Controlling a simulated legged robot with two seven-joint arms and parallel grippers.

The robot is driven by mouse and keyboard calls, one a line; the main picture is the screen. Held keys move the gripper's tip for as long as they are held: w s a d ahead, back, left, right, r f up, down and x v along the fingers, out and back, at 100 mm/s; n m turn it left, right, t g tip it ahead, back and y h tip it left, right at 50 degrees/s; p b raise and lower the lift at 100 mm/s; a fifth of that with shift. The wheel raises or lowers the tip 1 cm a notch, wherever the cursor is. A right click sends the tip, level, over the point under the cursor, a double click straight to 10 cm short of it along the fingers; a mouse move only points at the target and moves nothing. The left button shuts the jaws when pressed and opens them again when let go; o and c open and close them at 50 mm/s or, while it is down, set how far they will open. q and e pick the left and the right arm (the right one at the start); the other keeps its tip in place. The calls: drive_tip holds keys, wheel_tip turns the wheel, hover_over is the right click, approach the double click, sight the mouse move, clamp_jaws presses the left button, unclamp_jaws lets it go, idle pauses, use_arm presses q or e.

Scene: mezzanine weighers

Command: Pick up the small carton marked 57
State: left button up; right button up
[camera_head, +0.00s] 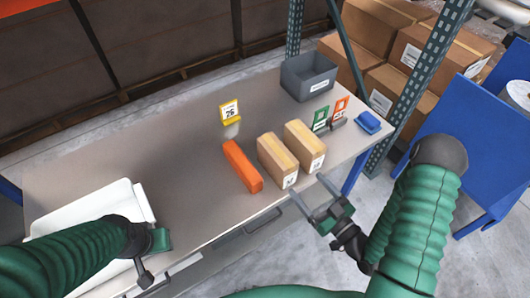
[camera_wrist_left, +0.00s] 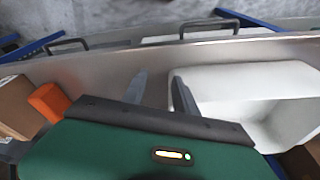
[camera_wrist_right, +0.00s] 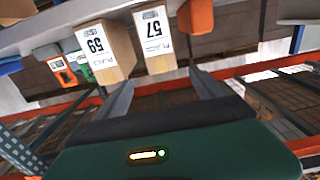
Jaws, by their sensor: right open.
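The small carton marked 57 (camera_head: 277,160) stands on the bench between an orange block and a second carton. In the right wrist view, its label reads 57 (camera_wrist_right: 154,40), upside down. The similar carton marked 59 (camera_head: 304,146) stands just right of it in the head view and also shows in the right wrist view (camera_wrist_right: 105,52). My right gripper (camera_head: 313,196) is open and empty, off the bench's front edge, its fingers pointing toward the cartons without touching them. My left gripper (camera_wrist_left: 158,88) is open and empty near the white tray at the bench's left.
The orange block (camera_head: 242,166) lies close left of carton 57. The white tray (camera_head: 130,196) is left. The bench middle is clear.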

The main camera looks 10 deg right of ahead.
approach(278, 150)
drive_tip(key=x, duration=0.2)
drive_tip(key=f+p+x, duration=0.1)
drive_tip(key=x, duration=0.2)
drive_tip(key=shift+w+d, duration=0.1)
drive_tip(key=shift+d, duration=0.15)
drive_tip(key=x, duration=0.3)
drive_tip(key=p+x, duration=0.1)
drive_tip(key=shift+w+a+r, duration=0.15)
drive_tip(key=shift+a+r, duration=0.1)
drive_tip(key=shift+a, duration=0.2)
drive_tip(key=shift+w+f, duration=0.1)
drive_tip(key=shift+w, duration=0.2)
drive_tip(key=c, duration=0.5)
use_arm(q)
drive_tip(key=shift+d+v, duration=0.25)
drive_tip(key=shift+v, duration=0.95)
use_arm(e)
drive_tip(key=shift+s, duration=0.1)
clamp_jaws()
use_arm(q)
drive_tip(key=shift+s, duration=0.1)
